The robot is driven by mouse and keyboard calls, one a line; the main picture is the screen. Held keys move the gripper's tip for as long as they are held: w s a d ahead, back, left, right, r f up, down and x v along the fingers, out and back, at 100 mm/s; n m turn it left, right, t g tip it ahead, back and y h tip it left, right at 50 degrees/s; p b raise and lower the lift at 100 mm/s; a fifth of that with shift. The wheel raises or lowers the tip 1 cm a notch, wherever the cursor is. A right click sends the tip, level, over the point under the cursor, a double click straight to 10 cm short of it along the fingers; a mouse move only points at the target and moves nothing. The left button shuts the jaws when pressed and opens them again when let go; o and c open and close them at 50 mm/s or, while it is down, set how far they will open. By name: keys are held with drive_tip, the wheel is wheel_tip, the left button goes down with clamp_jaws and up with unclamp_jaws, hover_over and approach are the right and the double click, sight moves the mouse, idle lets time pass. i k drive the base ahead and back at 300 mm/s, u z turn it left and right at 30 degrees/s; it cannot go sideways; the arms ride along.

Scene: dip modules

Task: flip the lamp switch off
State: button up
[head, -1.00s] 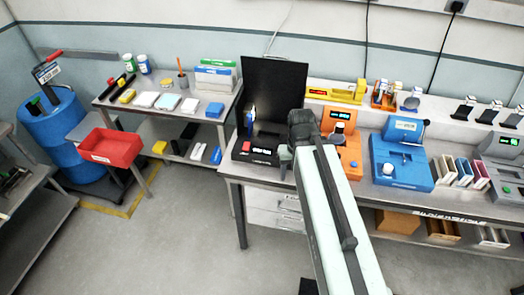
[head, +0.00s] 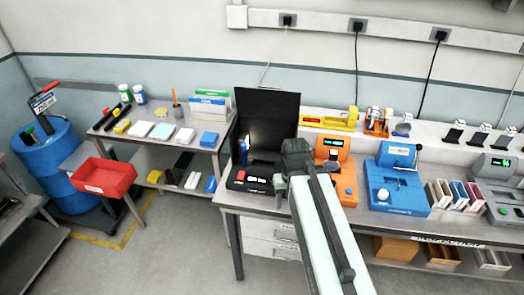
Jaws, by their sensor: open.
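A black unit with a tall black back panel (head: 268,115) stands at the left end of the long workbench. Its low black base (head: 236,187) carries a red block and a small red-lit part on its front. A small pale glow (head: 254,136) shows before the panel, above a blue item. Which part is the lamp switch is too small to tell. My gripper (head: 281,184) is just right of the base, partly in front of it. It appears empty, with its fingers mostly hidden by the dark wrist. Whether it touches the unit cannot be told.
An orange device (head: 334,150) stands close right of my gripper, with a blue device (head: 394,185) further right. A yellow tool (head: 330,118) lies behind. The side table (head: 150,145) with boxes is left. The floor in front is clear.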

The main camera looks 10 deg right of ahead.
sight(241, 175)
drive_tip(key=u, duration=2.6)
drive_tip(key=k, duration=1.1)
drive_tip(key=z, duration=0.7)
drive_tip(key=i, duration=1)
drive_tip(key=u, duration=0.05)
